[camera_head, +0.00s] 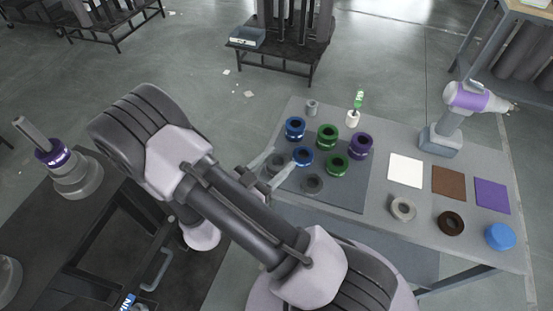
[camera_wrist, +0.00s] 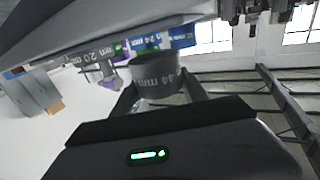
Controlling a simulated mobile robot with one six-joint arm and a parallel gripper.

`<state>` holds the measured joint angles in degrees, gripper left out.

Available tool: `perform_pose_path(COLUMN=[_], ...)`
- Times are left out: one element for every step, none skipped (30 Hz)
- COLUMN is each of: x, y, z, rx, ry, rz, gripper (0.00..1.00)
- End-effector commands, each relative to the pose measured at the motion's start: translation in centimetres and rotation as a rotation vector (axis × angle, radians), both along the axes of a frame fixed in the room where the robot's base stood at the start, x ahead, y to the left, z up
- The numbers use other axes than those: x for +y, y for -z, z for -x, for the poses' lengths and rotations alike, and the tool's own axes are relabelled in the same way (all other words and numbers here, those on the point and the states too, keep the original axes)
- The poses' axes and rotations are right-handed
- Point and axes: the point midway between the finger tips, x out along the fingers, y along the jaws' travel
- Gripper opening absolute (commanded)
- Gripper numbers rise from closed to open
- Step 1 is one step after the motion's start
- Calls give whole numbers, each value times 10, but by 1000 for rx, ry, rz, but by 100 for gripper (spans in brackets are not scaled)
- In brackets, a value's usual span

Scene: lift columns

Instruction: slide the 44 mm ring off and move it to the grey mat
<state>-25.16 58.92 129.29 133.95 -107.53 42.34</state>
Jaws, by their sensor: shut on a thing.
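The 44 mm ring, a dark grey ring with a white "44 mm" label, is between my fingers in the wrist view (camera_wrist: 157,78). In the head view my gripper (camera_head: 268,166) has its two pale fingers on either side of a grey ring (camera_head: 275,163) at the left edge of the worktable. Whether a post still runs through the ring cannot be told. A dark grey sheet (camera_head: 345,197) lies under the coloured rings. White (camera_head: 405,170), brown (camera_head: 449,183) and purple (camera_head: 492,196) squares lie to the right; I cannot make out a separate small grey mat.
Blue (camera_head: 295,127), green (camera_head: 327,134) and purple (camera_head: 360,145) rings stand close to my gripper, with another grey ring (camera_head: 312,183) in front. A small arm (camera_head: 440,135) stands behind.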

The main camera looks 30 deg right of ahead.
Motion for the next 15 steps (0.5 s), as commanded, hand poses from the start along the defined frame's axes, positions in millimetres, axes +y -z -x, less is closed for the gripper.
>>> perform_pose_path(x=[0,0,0,0,0,0,0,0,0,0,0,0,0,0,0], y=[11,14,18,20,21,23,23,23,23,22,22,22,22,22,22], z=[0,0,0,0,0,0,0,0,0,0,0,0,0,0,0], rx=[1,1,1,1,0,0,0,-1,-1,-1,-1,-1,-1,-1,-1], ry=[0,0,0,0,0,-1,-1,-1,-1,-1,-1,-1,-1,-1,-1], rz=[0,0,0,0,0,0,0,0,0,0,0,0,0,0,0], gripper=[0,0,0,0,0,0,0,0,0,0,0,0,0,56,64])
